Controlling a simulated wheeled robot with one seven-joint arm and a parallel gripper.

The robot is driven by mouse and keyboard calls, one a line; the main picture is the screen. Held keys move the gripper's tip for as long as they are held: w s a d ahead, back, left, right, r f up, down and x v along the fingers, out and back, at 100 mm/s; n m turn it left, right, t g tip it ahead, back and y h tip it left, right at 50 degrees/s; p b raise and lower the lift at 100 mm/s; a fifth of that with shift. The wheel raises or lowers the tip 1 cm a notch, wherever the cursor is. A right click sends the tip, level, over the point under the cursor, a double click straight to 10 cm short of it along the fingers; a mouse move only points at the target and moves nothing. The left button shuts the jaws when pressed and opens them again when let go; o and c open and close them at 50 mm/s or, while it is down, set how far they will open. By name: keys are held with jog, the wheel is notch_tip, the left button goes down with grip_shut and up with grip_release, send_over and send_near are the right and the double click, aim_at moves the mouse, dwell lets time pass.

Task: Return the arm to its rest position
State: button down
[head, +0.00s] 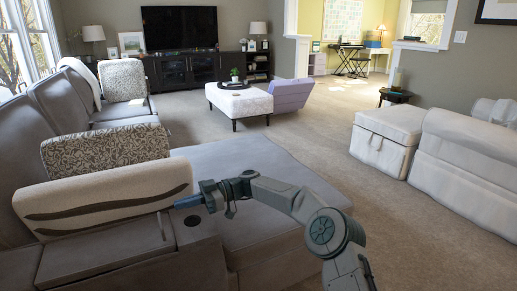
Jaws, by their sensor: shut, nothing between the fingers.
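My arm reaches in from the lower right of the head view and stretches left over the near end of the grey sofa (245,190). My gripper (176,205) is at the arm's left end, pointing left, shut and empty. Its tip is in front of the striped light cushion (105,196) on the sofa. I cannot tell whether the tip touches that cushion. A round dark cup-holder opening (192,221) shows in the sofa console just below the gripper.
Patterned cushions (105,150) stand behind the striped one. A white tufted ottoman (238,103), a lilac chair (291,95) and a white storage ottoman (386,138) stand farther off. Carpet (330,150) lies open between the sofa and the white armchair (468,160).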

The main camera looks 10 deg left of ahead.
jog(key=s+d+r+m+t+h+p, duration=0.3)
jog(key=d+r+m+p, duration=0.2)
jog(key=d+r+p, duration=0.3)
jog(key=s+d+r+m+t+h+p, duration=0.35)
jog(key=d+r+p, duration=0.3)
jog(key=d, duration=0.35)
jog(key=s+d+r+m+t+h+p, duration=0.35)
jog(key=d+r+m+p, duration=0.25)
jog(key=d+r, duration=0.25)
jog(key=s+d+r+m+t+h+p, duration=0.1)
jog(key=s+d+r+m+p, duration=0.2)
jog(key=d, duration=0.4)
jog(key=s+d+r+m+t+h+p, duration=0.1)
jog(key=s+d+r+m+p, duration=0.2)
jog(key=d, duration=0.5)
jog(key=s+d+r+m+t+h+p, duration=0.1)
jog(key=s+d+r+m+p, duration=0.2)
jog(key=s+d+m+p, duration=0.2)
jog(key=s+d+p, duration=0.1)
jog(key=s+d, duration=0.2)
jog(key=shift+r+t+h, duration=0.3)
jog(key=shift+r+h, duration=0.05)
jog(key=shift+h, duration=0.05)
jog(key=shift+s, duration=0.1)
